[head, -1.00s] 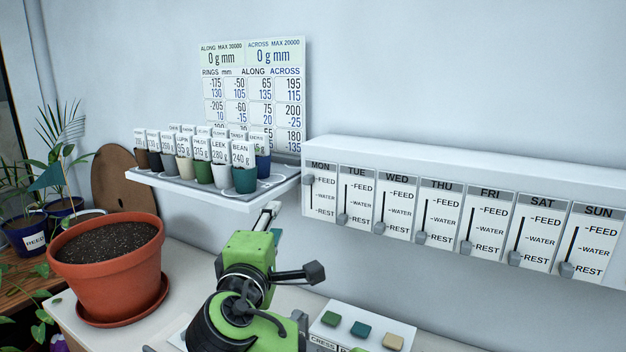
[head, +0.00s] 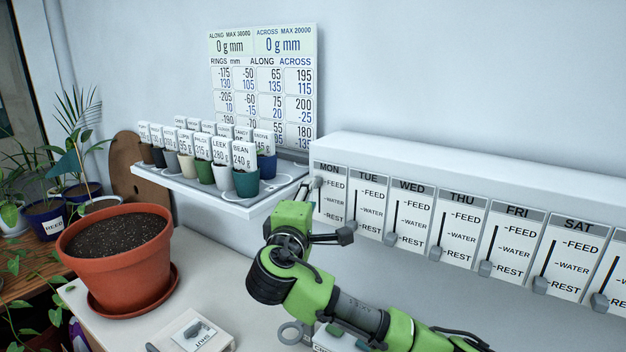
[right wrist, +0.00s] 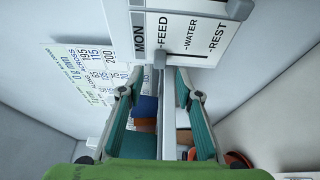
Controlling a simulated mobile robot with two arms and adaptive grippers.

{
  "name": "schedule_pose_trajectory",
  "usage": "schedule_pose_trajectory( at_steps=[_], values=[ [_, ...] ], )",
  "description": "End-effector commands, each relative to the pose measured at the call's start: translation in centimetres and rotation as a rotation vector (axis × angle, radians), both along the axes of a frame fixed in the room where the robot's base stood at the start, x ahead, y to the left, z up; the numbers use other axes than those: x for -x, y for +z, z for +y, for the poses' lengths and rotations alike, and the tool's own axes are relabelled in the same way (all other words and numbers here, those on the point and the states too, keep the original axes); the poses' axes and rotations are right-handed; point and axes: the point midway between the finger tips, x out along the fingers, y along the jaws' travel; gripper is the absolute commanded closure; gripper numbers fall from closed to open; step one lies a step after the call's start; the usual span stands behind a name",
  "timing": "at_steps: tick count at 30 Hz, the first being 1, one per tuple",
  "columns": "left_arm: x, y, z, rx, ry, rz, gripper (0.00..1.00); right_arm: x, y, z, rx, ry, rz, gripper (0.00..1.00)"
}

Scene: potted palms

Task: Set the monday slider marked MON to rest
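The MON panel (head: 330,197) is at the left end of the white row of day sliders, marked FEED, WATER and REST from top to bottom. Its grey slider knob (head: 317,183) is at the FEED end. In the right wrist view the panel appears turned on its side, with the knob (right wrist: 160,57) by FEED. My right gripper (head: 310,188) is at the left edge of the MON panel. In the right wrist view my right gripper (right wrist: 157,76) is open, its two fingers apart with the knob just ahead between the tips. Contact cannot be told. My left gripper is not in view.
The TUE knob (head: 352,225) and the other day knobs sit near REST. A shelf (head: 250,208) of small labelled pots juts out just left of the MON panel. A large terracotta pot (head: 110,262) stands at the left.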

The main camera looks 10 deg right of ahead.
Motion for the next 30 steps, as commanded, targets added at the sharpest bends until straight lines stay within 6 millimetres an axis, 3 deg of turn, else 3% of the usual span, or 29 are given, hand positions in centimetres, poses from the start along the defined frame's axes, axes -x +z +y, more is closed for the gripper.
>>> schedule_pose_trajectory(
  at_steps=[3, 9, 21, 25, 30],
  values=[
    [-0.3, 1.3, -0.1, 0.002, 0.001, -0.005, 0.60, -2.1, 0.4, -1.0, 0.004, -0.004, 0.001, 0.68],
    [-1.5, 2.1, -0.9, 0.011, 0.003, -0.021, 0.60, -4.2, 0.2, -1.7, 0.002, -0.001, 0.000, 0.68],
    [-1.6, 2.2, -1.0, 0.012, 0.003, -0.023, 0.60, -4.8, 0.0, -2.0, 0.000, 0.000, -0.001, 0.68],
    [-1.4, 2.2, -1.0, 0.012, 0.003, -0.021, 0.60, -4.8, 0.0, -2.0, 0.000, 0.000, -0.001, 0.99],
    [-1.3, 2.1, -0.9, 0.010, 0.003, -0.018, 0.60, -4.8, -0.1, -2.0, 0.001, 0.000, -0.001, 1.00]
  ],
)
